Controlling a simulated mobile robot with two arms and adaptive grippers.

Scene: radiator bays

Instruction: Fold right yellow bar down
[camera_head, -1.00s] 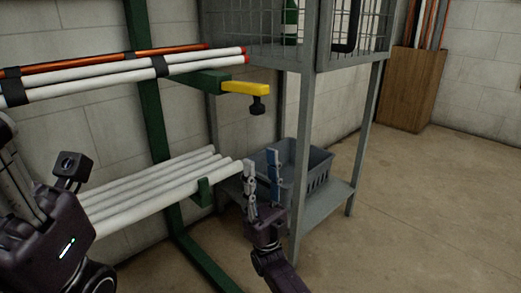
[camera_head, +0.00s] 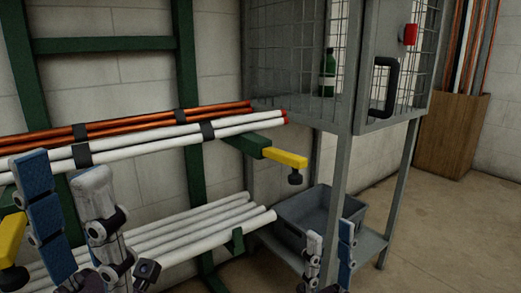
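The right yellow bar (camera_head: 286,157) sticks out level from the end of a green rack arm (camera_head: 246,143), with a black knob (camera_head: 295,178) under its tip. Another yellow bar (camera_head: 12,238) shows at the left edge, partly cut off, beside my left gripper. My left gripper (camera_head: 65,185) is at the lower left, in front of the pipes, its fingers apart with nothing seen between them. My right gripper (camera_head: 328,245) is at the bottom, below and right of the right yellow bar, fingers up and apart, empty, not touching the bar.
White and orange pipes (camera_head: 160,145) lie strapped on the upper rack arms; white pipes (camera_head: 200,230) lie on the lower ones. A grey wire cabinet (camera_head: 358,90) with a black handle stands right of the bar. A grey crate (camera_head: 290,212) sits on its low shelf.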

